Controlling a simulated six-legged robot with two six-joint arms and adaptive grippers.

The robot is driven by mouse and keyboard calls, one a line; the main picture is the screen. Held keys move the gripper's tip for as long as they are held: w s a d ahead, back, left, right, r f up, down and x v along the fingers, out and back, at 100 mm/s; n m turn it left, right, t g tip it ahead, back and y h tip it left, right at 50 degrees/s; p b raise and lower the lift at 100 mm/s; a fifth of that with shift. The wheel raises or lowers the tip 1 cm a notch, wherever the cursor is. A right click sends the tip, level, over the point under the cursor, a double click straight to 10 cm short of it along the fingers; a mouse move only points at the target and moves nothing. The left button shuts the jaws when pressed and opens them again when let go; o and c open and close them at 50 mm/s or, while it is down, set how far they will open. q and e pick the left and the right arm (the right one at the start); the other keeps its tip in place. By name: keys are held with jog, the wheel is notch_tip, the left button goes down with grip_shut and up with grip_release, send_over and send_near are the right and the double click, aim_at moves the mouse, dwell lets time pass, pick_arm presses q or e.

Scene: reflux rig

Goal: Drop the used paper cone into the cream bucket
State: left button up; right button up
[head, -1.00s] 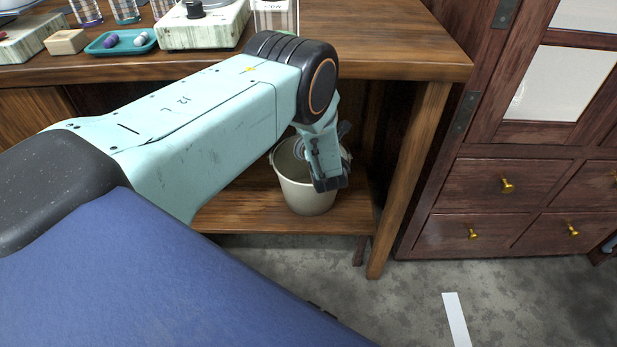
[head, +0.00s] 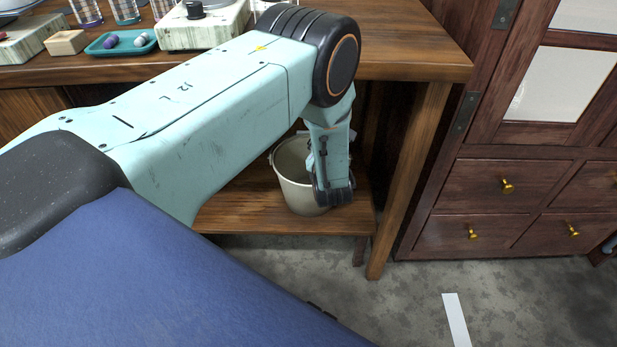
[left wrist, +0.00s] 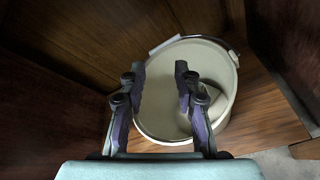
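The cream bucket (head: 297,186) stands upright on the low wooden shelf under the bench. Its round rim (left wrist: 236,92) and inside show in the left wrist view. My left gripper (left wrist: 160,80) is over the bucket mouth, its two fingers apart with nothing seen between them. In the head view my wrist covers the bucket's right side, and the fingers are mostly hidden. A pale, curved shape (left wrist: 216,98) lies inside the bucket, partly behind the right finger; it may be the used paper cone, but I cannot tell for sure. My right gripper is not in view.
The bench top (head: 400,45) overhangs the bucket, and a bench leg (head: 408,180) stands to its right. A teal tray (head: 120,42) and a hotplate-like unit (head: 203,25) sit on the bench. A drawer cabinet (head: 510,190) is at the right.

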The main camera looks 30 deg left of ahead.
pick_arm(q)
jog(key=v, duration=0.6)
jog(key=shift+s, duration=0.2)
jog(key=shift+d, duration=0.1)
